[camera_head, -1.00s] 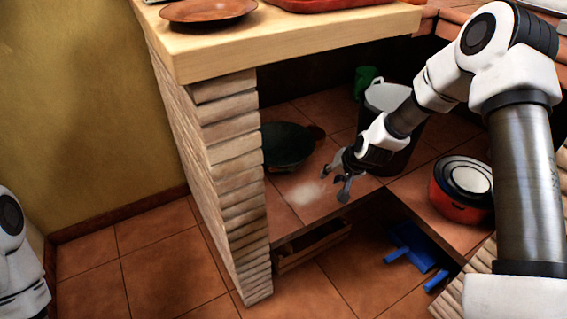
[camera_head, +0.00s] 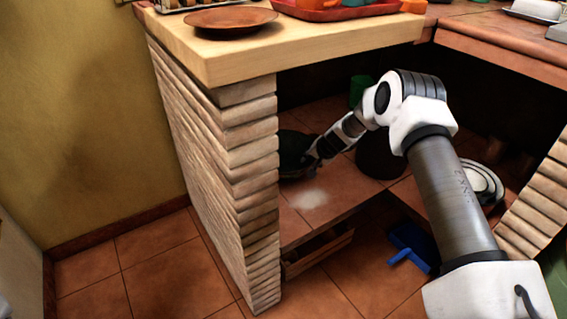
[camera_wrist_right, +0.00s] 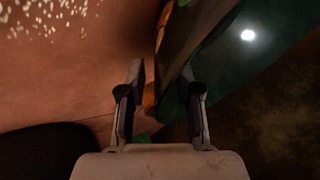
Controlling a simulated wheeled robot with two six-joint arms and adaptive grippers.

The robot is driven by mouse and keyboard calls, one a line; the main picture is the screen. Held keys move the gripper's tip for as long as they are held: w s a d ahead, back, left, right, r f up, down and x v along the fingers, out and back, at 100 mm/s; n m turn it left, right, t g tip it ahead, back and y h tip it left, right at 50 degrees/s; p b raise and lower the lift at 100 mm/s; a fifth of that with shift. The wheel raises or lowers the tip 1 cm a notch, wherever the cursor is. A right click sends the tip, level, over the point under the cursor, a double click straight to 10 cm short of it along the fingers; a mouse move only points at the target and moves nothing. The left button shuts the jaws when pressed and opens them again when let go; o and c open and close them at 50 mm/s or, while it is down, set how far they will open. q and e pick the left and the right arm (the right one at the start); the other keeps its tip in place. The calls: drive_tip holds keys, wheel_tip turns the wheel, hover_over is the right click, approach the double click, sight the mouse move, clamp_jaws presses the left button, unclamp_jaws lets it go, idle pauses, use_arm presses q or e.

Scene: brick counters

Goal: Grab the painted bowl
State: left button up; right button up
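The painted bowl (camera_head: 292,146) is a dark, greenish round vessel on the tiled shelf under the counter, beside the brick pillar. My right gripper (camera_head: 313,157) is at its right side, and the fingertips are hard to make out there. In the right wrist view the bowl (camera_wrist_right: 232,58) shows large, with a dark green inside and a brownish painted edge. My right gripper (camera_wrist_right: 162,85) is open there, its two fingers apart. The bowl's edge lies between the fingers; I cannot tell whether they touch it. My left gripper is not in view.
The wooden counter top (camera_head: 225,62) overhangs the shelf and carries a brown plate (camera_head: 231,19) and a red tray (camera_head: 325,12). The brick pillar (camera_head: 235,185) stands close left of the bowl. A dark bin (camera_head: 380,160) stands to the right, partly behind my arm.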

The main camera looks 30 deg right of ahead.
clamp_jaws()
drive_tip(key=shift+r, duration=0.1)
drive_tip(key=shift+r, duration=0.1)
